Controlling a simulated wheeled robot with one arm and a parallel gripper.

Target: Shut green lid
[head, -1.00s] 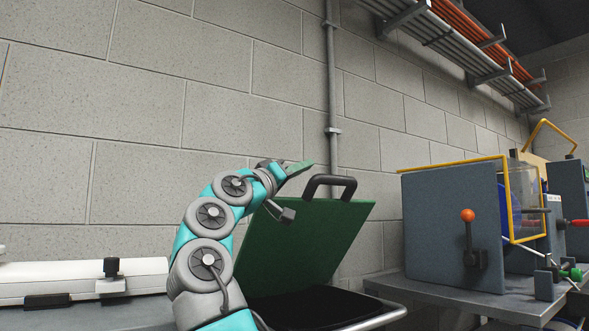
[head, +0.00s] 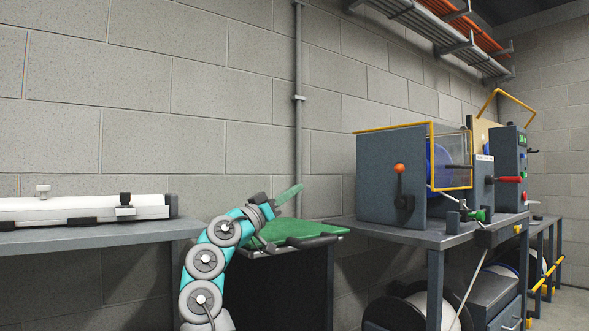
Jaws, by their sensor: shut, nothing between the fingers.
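The green lid (head: 296,230) lies down, roughly level, on top of the dark bin (head: 285,290) in the head view. Its dark handle (head: 305,241) shows along the front edge. My gripper (head: 284,199) is just above the lid's left part, its fingers pointing up and right. The gripper is shut and holds nothing. My arm hides the left end of the lid and part of the bin. I cannot tell whether the gripper touches the lid.
A grey bench (head: 90,236) with a white device (head: 85,209) stands left of the bin. At right, a bench (head: 440,233) carries a blue-grey machine (head: 385,180) with an orange-knobbed lever (head: 400,185). A conduit (head: 299,110) runs up the wall behind.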

